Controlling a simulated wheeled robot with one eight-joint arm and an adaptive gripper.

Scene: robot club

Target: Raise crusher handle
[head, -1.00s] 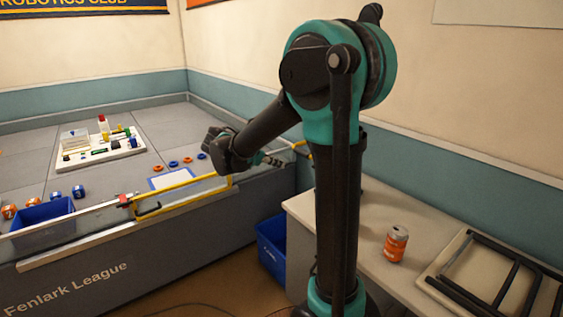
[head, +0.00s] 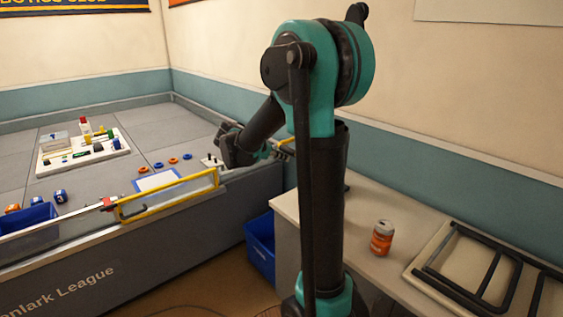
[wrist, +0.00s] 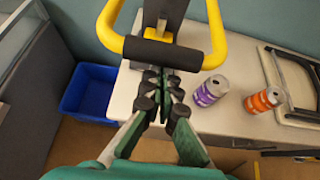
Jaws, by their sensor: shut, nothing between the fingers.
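The crusher handle is a yellow U-shaped bar with a black grip (wrist: 165,53), at the top of the wrist view. Its arms run up out of the frame, on either side of the dark crusher body (wrist: 164,12). My gripper (wrist: 161,78) is shut and empty, with its tips just below the grip in the picture. I cannot tell whether they touch it. In the head view my gripper (head: 266,152) is small, and my own arm hides most of the crusher. A bit of yellow bar (head: 286,144) shows beside the arm.
A purple can (wrist: 209,92) and an orange can (wrist: 264,99) stand on the pale bench (wrist: 237,122). A black frame on a board (head: 480,265) lies to the right. A blue bin (head: 261,250) is on the floor. The grey game field (head: 100,235) fills the left.

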